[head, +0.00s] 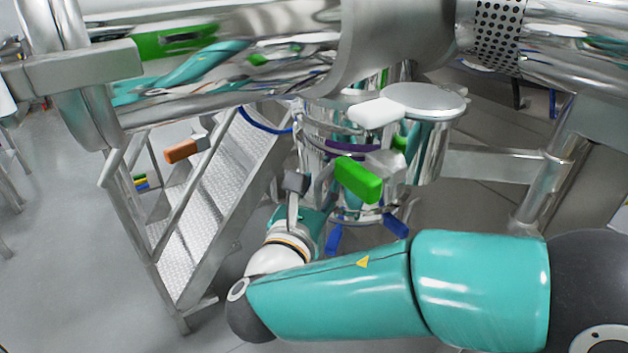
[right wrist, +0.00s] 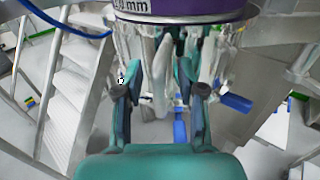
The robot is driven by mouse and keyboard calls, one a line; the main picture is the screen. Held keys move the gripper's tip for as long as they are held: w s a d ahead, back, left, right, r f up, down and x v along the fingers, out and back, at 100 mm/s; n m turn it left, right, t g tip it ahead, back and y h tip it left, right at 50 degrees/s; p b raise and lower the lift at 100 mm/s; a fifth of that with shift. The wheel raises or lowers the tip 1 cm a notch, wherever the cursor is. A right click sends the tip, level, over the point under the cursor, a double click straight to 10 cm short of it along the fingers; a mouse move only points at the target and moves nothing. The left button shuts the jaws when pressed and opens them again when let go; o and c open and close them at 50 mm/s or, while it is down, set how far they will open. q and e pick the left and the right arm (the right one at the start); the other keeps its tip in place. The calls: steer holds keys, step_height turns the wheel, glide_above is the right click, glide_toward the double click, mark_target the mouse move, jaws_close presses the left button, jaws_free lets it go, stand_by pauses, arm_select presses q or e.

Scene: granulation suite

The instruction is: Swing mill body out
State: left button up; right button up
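The mill body (head: 318,128) appears to be the steel cylinder with a purple band, near the middle of the head view. The purple label band (right wrist: 185,17) crosses the top of the right wrist view. A green handle (head: 358,180) sits on its front. My right gripper (head: 316,215) is under the band, partly hidden by fittings. In the right wrist view its two fingers (right wrist: 162,85) stand apart, with a pale upright metal piece (right wrist: 160,72) between them. I see gaps beside the piece; contact is not clear. My left gripper is not in view.
Steel steps (head: 215,190) stand left of the mill. A big shiny pipe (head: 270,35) crosses overhead. A lidded steel cylinder (head: 432,130) stands to the right. Blue handles (head: 335,238) hang below the mill. An orange handle (head: 183,151) is at the left.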

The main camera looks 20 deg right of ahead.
steer(key=shift+w+d, duration=0.1)
steer(key=shift+w, duration=0.1)
steer(key=shift+r, duration=0.1)
jaws_close()
stand_by(0.4)
